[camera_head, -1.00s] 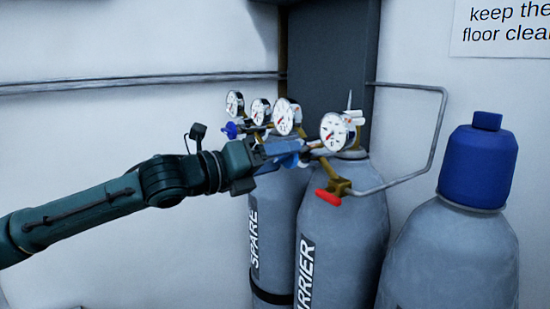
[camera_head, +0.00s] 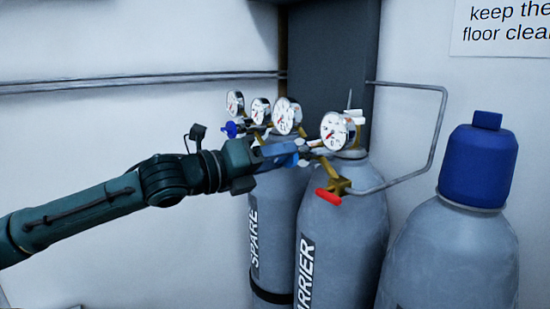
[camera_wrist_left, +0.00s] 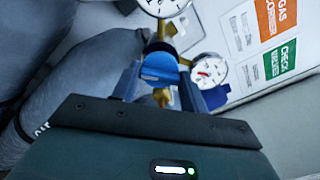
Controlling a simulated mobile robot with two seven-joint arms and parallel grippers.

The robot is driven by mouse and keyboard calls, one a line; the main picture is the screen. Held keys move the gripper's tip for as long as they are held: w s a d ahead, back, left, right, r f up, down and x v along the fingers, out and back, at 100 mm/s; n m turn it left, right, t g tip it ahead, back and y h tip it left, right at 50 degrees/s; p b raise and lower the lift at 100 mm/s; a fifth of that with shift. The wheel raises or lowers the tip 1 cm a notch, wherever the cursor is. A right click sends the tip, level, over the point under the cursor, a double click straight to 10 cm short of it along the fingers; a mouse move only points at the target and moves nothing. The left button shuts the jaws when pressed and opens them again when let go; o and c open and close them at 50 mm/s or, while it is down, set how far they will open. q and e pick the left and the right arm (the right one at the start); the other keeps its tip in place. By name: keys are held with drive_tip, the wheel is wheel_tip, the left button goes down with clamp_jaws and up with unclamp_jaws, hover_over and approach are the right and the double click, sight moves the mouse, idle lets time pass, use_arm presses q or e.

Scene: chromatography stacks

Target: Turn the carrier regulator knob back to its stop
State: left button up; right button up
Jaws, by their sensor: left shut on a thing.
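The carrier cylinder (camera_head: 345,225) stands in the middle of the head view, with its regulator and gauges at its top. My left gripper (camera_head: 294,154) reaches in from the left and is at this regulator. The blue carrier regulator knob (camera_wrist_left: 160,70) sits between the two fingers in the left wrist view, and the gripper is shut on it. In the head view the gripper mostly hides the knob. Two white gauges show close by in the left wrist view, the upper gauge (camera_wrist_left: 162,3) and the right gauge (camera_wrist_left: 208,71). My right gripper is not in view.
The spare cylinder (camera_head: 273,225) stands just left, with its own gauges and blue knob (camera_head: 230,129). A red-handled valve (camera_head: 328,196) and a bent grey pipe (camera_head: 437,135) are on the right. A blue-capped cylinder (camera_head: 480,165) stands at far right.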

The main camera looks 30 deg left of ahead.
use_arm(q)
drive_tip(key=n, duration=2.7)
drive_tip(key=shift+n, duration=0.4)
idle(0.3)
drive_tip(key=o, duration=1)
drive_tip(key=shift+s, duration=0.1)
